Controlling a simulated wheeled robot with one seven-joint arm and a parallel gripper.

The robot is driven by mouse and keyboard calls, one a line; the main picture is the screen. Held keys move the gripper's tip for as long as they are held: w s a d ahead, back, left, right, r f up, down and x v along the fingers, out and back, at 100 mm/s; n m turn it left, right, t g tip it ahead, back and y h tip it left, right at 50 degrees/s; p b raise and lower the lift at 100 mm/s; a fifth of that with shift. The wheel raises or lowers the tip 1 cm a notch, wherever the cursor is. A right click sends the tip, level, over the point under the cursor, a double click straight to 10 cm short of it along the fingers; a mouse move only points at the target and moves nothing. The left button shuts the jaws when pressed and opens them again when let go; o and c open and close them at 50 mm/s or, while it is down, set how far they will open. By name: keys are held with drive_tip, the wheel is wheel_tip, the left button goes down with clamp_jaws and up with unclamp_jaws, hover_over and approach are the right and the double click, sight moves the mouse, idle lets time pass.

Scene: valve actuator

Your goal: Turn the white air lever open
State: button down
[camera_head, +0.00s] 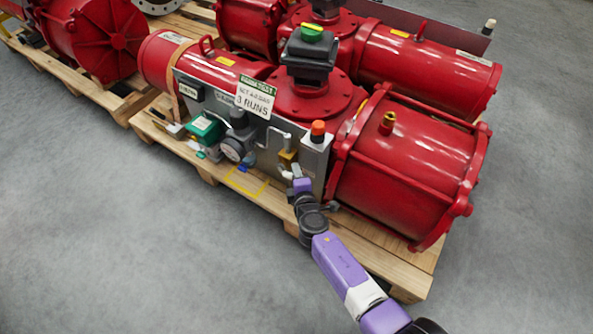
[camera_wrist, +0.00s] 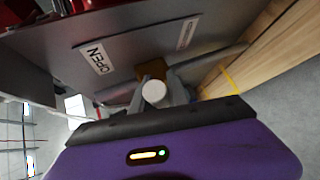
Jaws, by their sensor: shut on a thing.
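The white air lever (camera_wrist: 153,94) shows in the wrist view as a round white end between the fingers of my gripper (camera_wrist: 158,84). The gripper is shut on it. Behind the lever is a brass-coloured valve body (camera_wrist: 149,70) on a grey panel (camera_wrist: 120,27). An OPEN label (camera_wrist: 97,57) is on the panel to the upper left of the lever. In the head view, my gripper (camera_head: 297,178) is at the panel's lower right, just below the brass valve (camera_head: 287,158). The lever is mostly hidden there.
A large red actuator (camera_head: 405,160) stands right of the panel on a wooden pallet (camera_head: 385,262). A second label (camera_wrist: 187,33) is on the panel. Grey floor in front is clear.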

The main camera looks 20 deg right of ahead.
drive_tip(key=c, duration=1.3)
unclamp_jaws()
drive_tip(key=p+v, duration=0.2)
drive_tip(key=v, duration=0.6)
drive_tip(key=shift+p, duration=0.4)
